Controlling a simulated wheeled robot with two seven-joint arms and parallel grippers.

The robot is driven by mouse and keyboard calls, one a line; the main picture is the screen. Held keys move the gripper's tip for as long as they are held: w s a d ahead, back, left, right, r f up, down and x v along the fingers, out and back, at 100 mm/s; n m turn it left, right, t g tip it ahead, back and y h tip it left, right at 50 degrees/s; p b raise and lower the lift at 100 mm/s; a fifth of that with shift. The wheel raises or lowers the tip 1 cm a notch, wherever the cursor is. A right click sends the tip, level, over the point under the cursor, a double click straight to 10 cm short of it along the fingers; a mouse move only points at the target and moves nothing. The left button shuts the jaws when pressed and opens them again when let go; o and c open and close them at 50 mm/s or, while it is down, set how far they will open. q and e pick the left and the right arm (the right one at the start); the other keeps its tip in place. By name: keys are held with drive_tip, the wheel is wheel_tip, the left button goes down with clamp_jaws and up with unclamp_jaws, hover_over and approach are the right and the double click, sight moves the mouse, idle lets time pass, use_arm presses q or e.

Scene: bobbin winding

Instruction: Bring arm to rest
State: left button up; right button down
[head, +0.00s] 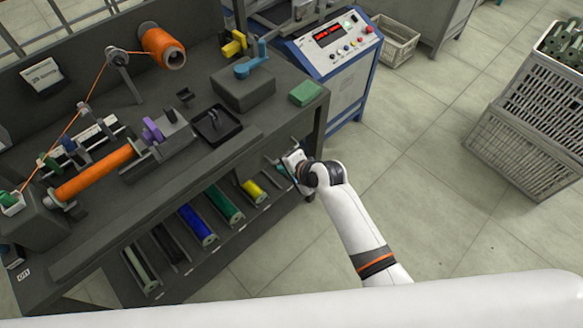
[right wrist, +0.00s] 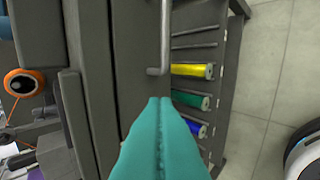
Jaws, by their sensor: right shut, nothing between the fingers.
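My right arm (head: 360,215) reaches in from the lower right of the head view. Its gripper (head: 296,166) is at the front right edge of the workbench (head: 245,140), beside the lower shelf. In the right wrist view the teal fingers of the right gripper (right wrist: 160,102) are pressed together with nothing between them. The fingertips lie over the bench's dark edge, close to a grey bar (right wrist: 165,40). Whether they touch it I cannot tell. My left gripper is not in view.
An orange bobbin (head: 92,173) sits in the winder, with thread running to an orange spool (head: 163,46). The shelf holds several coloured rolls, including a green one (head: 224,204). A control box (head: 330,45) stands behind. Crates (head: 530,135) stand right; the floor between is clear.

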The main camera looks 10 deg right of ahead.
drive_tip(key=shift+v, duration=1.7)
